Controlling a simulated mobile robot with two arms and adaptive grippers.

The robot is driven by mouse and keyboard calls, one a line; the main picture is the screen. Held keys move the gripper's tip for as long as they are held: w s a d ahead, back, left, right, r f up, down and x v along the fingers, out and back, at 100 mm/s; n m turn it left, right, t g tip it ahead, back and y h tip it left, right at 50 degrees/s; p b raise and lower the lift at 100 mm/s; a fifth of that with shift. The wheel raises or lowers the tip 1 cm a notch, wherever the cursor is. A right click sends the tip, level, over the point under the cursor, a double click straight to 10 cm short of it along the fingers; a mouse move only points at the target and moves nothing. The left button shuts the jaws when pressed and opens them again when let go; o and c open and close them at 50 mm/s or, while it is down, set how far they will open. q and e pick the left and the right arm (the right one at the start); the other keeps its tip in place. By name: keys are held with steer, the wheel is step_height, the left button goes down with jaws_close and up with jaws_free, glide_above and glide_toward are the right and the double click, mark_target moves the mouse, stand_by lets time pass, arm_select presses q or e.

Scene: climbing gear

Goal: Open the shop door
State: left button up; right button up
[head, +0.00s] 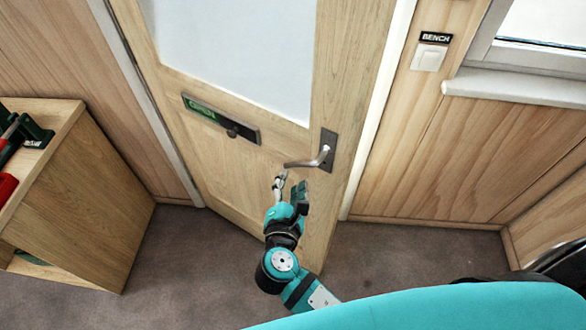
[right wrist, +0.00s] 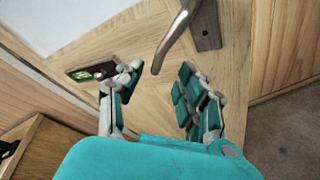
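The shop door (head: 230,165) is light wood with a pale glass pane and stands closed in its white frame, as far as the head view shows. Its metal lever handle (head: 308,161) is on the right side, pointing left from a dark plate. My right gripper (head: 290,182) is open just below the lever. In the right wrist view the lever (right wrist: 172,42) hangs ahead of the gap between the open fingers (right wrist: 155,90), with nothing held and no clear contact. My left gripper is in neither view.
A slider sign (head: 222,118) with a green part is on the door. A wooden cabinet (head: 85,200) with tools on top stands at left. A white switch (head: 429,57) labelled BENCH and a window sill (head: 515,87) are at right. Grey carpet (head: 185,260) is clear before the door.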

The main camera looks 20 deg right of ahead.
steer(key=shift+v, duration=1.7)
steer(key=shift+c, duration=0.5)
